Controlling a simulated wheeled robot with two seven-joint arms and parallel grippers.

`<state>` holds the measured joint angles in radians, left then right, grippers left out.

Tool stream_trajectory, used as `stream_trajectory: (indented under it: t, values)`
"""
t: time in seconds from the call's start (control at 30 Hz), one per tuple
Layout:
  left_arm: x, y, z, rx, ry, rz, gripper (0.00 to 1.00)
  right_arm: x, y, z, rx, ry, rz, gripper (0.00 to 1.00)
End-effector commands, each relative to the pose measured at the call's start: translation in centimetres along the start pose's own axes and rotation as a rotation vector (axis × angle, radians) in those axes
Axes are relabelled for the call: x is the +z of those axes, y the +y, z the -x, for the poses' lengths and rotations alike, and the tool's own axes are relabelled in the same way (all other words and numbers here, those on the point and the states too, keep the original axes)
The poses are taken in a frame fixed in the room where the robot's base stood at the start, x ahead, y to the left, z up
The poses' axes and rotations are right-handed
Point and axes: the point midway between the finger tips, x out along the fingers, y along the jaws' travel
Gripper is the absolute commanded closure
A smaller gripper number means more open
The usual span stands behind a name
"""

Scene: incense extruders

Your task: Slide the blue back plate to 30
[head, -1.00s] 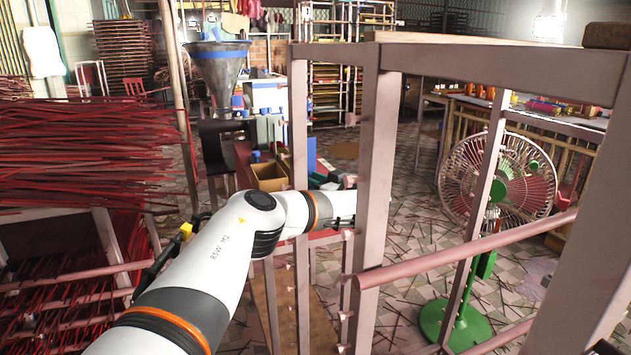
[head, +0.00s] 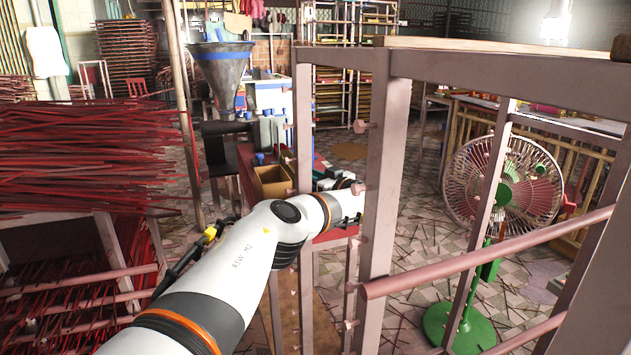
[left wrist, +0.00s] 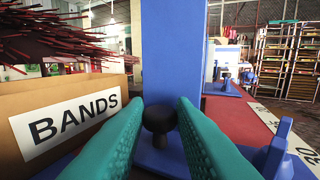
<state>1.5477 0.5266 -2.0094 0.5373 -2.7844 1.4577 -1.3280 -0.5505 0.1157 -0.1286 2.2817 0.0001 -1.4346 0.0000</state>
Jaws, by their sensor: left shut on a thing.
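In the left wrist view the blue back plate (left wrist: 172,50) stands upright straight ahead, with a dark round knob (left wrist: 158,118) low on its near face. My left gripper (left wrist: 160,108) has its teal fingers on either side of this knob and is shut on it. A pale scale strip with dark figures (left wrist: 302,152) runs along the red bench to the right; a figure like 30 shows near the right edge. In the head view my left gripper is hidden behind a post. My right gripper is not in view.
A cardboard box marked BANDS (left wrist: 65,115) stands close left of the fingers. A blue piece (left wrist: 280,150) is at lower right. In the head view a pinkish frame post (head: 383,180) stands before my arm, and a green fan (head: 505,190) is at right.

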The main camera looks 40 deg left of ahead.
Motion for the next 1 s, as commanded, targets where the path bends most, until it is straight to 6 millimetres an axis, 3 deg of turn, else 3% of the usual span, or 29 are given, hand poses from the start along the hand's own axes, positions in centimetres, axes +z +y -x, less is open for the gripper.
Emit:
stream_trajectory:
  t: [0.37,0.4,0.53,0.9,1.0]
  values:
    - [0.2,-0.2,-0.3,-0.003,-0.002,0.003,1.0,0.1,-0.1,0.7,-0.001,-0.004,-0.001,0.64]
    - [0.2,-0.2,-0.3,-0.003,-0.002,0.003,0.75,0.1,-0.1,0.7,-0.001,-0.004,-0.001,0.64]
    - [0.2,-0.2,-0.3,-0.003,-0.002,0.003,0.55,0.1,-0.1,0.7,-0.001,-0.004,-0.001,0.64]
    - [0.2,-0.2,0.2,-0.004,-0.001,0.001,0.55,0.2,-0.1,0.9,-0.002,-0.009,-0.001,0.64]
    - [0.3,-0.3,1.4,-0.005,0.0,0.001,0.55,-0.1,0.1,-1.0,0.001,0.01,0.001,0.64]
